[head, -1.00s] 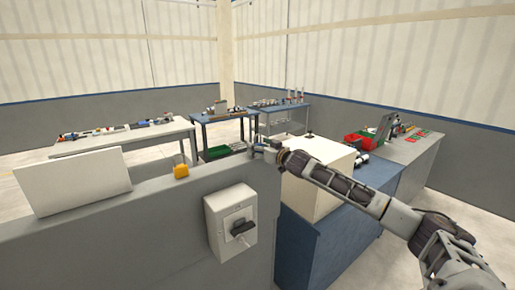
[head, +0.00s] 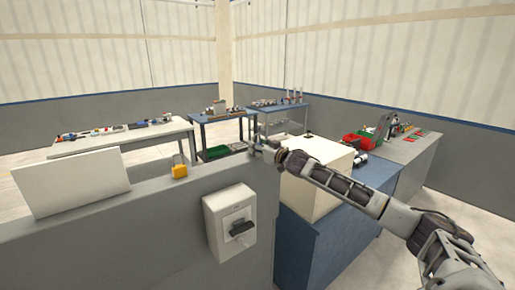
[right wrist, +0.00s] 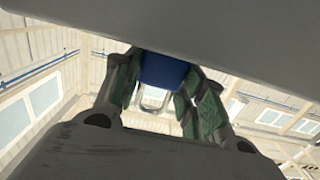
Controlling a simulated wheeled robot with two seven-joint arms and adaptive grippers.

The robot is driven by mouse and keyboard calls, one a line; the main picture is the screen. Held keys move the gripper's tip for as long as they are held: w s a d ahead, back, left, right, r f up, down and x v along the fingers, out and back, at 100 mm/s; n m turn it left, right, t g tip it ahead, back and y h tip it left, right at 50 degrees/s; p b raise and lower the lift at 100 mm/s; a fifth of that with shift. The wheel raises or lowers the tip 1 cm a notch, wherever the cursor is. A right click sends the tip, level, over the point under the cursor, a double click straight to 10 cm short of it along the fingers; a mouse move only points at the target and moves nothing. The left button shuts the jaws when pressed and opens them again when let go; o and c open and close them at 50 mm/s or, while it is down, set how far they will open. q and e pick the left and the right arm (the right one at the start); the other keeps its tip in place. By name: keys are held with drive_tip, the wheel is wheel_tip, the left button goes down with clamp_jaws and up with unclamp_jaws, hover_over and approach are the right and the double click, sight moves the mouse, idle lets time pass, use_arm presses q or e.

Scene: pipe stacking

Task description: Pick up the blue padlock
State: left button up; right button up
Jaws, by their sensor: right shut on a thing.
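The blue padlock (right wrist: 162,70) is between the green-padded fingers of my right gripper (right wrist: 160,84) in the right wrist view. Its blue body is near the top and its metal shackle points down in the picture. The fingers are shut on it. In the head view my right gripper (head: 263,144) is at the far right end of the grey wall's top edge, and the padlock is too small or hidden to make out there. My left gripper is in no view.
A yellow padlock (head: 179,170) is on top of the grey wall (head: 120,240), beside a white panel (head: 72,183). A switch box (head: 230,222) is on the wall's front. A cream box (head: 318,165) stands on a blue bench. A grey surface (right wrist: 230,35) covers the wrist view's top.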

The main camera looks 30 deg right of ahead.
drive_tip(key=shift+r, duration=0.15)
wheel_tip(320, 180, up, 10)
idle(0.7)
drive_tip(key=shift+f, duration=0.2)
idle(1.4)
